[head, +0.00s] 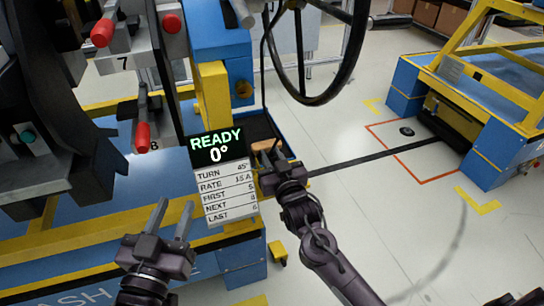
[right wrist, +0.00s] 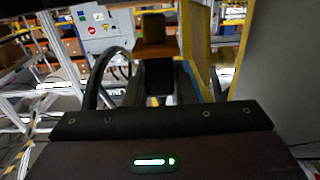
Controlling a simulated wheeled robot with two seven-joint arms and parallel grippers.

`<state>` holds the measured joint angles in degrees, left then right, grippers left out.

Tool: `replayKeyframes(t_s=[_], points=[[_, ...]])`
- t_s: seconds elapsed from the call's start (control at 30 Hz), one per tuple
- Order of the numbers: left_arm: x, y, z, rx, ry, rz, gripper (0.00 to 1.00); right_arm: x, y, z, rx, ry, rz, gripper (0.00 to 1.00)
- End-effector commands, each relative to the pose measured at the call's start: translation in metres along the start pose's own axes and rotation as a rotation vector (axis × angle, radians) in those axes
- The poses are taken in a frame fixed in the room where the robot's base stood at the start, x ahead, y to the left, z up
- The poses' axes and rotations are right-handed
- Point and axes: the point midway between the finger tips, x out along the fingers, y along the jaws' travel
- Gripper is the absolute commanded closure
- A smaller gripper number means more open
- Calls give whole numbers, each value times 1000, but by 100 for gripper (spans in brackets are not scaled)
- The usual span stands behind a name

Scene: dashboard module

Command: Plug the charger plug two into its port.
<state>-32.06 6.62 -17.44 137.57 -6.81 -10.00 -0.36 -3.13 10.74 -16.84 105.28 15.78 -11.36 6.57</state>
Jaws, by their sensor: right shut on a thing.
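My right gripper (head: 265,163) is shut on a small orange-brown and black piece, which looks like the charger plug (head: 264,145). It is in front of a blue-sided black bin, right of the display panel. In the right wrist view the plug (right wrist: 153,30) shows as an orange-brown block beyond the fingers (right wrist: 160,78). Its contact end is hidden. My left gripper (head: 174,212) is open and empty, its two fingers apart, left of the panel. A round orange-rimmed opening (head: 243,88) is on the blue and yellow post; I cannot tell whether it is the port.
The display panel (head: 217,148) reading READY 0° and its list stand between my grippers. Red-handled clamps (head: 143,134) are at the left. A steering wheel (head: 318,60) hangs above right. The black bin (head: 258,126) lies behind my right gripper.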

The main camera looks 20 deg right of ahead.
Motion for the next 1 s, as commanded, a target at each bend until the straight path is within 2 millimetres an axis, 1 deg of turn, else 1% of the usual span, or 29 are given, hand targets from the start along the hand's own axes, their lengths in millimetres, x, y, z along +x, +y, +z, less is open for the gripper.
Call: replayKeyframes(t_s=[0.4, 0.73, 1.0], points=[[1, 0, -8, 0, 0, 0, 64, 0, 0, -1, 0, 1, 0, 100], [1, 0, -7, 0, 0, 0, 64, 0, 0, 0, 0, 1, 0, 100], [0, 0, -5, 0, 0, 0, 64, 0, 0, 6, 0, 0, 0, 100]])
